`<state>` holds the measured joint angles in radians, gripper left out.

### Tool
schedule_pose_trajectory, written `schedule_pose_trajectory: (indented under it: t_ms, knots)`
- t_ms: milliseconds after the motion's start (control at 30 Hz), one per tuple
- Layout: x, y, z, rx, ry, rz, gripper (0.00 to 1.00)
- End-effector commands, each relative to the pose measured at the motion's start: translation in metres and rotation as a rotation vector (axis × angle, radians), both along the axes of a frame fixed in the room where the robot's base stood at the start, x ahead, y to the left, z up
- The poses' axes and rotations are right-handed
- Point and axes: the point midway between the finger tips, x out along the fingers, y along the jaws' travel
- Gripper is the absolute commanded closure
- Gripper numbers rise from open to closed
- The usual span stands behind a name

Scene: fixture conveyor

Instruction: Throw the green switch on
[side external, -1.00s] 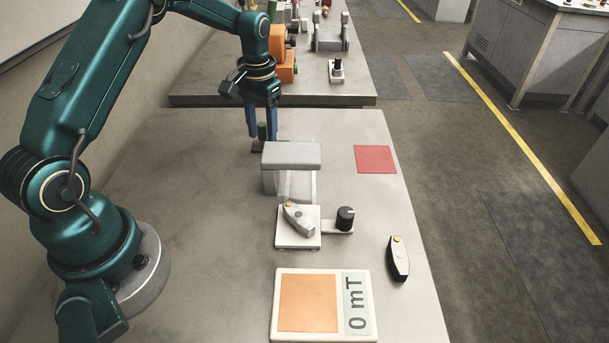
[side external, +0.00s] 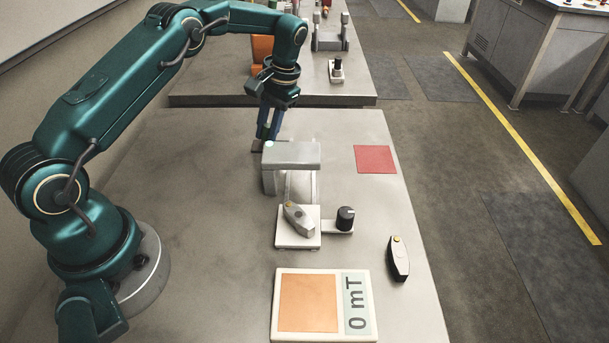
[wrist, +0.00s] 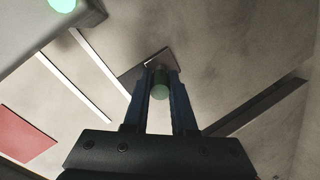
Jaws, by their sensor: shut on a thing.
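The green switch handle (wrist: 160,90) sits between my two blue fingers in the wrist view, with its dark base plate (wrist: 135,75) on the bench behind it. My gripper (wrist: 160,82) is shut on the handle. In the side view my gripper (side external: 267,137) is low and tilted, just behind the grey block-topped fixture (side external: 291,154). The handle is mostly hidden by the fingers there.
A white plate with a grey lever (side external: 299,219) and a black knob (side external: 345,214) stand in front of the fixture. A meter reading 0 mT (side external: 357,302), a loose black-sided part (side external: 398,259) and a red square (side external: 375,159) lie nearby. The bench's left side is clear.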

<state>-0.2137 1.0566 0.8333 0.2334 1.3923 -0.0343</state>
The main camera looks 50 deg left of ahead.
Motion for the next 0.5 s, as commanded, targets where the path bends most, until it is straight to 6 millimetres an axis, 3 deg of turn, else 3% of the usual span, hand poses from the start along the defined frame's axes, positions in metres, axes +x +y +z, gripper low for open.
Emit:
schedule_pose_trajectory:
  t_ms: [500]
  knots:
    - [0.0042, -0.0030, -0.0021, 0.086, 0.072, 0.001, 1.00]
